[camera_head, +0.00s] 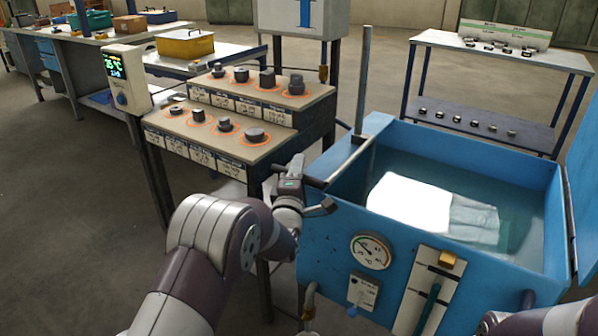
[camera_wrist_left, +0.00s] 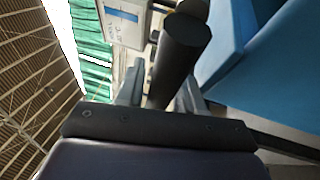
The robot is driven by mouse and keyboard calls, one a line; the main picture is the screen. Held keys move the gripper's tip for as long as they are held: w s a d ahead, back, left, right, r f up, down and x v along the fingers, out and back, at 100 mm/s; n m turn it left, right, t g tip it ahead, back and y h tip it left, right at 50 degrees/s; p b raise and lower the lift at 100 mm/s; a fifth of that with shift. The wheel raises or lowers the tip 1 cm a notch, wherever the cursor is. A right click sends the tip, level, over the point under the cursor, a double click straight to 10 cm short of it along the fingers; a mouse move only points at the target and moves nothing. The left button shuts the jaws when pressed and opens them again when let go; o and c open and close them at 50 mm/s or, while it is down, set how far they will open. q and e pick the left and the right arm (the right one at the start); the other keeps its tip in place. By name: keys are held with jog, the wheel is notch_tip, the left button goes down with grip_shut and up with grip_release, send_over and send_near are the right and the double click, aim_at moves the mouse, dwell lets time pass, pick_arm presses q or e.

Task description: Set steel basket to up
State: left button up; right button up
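The blue tank (camera_head: 330,225) at right holds water. I cannot make out a steel basket in it; a bright white patch (camera_head: 410,200) covers part of the surface. A grey upright post (camera_head: 363,80) stands at the tank's left side, and a bar (camera_head: 350,162) runs along that side. A short dark handle (camera_head: 314,182) sticks out at the tank's near left corner. My left gripper (camera_head: 309,188) is there with its fingers spread on either side of the handle. The left wrist view shows the handle's dark round end (camera_wrist_left: 187,38) between the fingers. My right gripper is out of view.
The tank's front has a round gauge (camera_head: 371,251), a small valve plate (camera_head: 363,292) and a slotted panel (camera_head: 424,295). A stepped stand (camera_head: 270,150) with dark parts is close left of my gripper. A table (camera_head: 500,57) stands behind the tank.

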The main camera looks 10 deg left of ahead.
pick_arm(q)
grip_shut()
notch_tip(320, 180, up, 24)
jog(key=p, duration=0.8)
jog(key=shift+r, duration=0.1)
jog(key=shift+o, duration=0.2)
grip_release()
jog(key=o, duration=0.3)
jog(key=shift+o, duration=0.2)
jog(key=shift+f, duration=0.25)
jog(key=shift+s, duration=0.15)
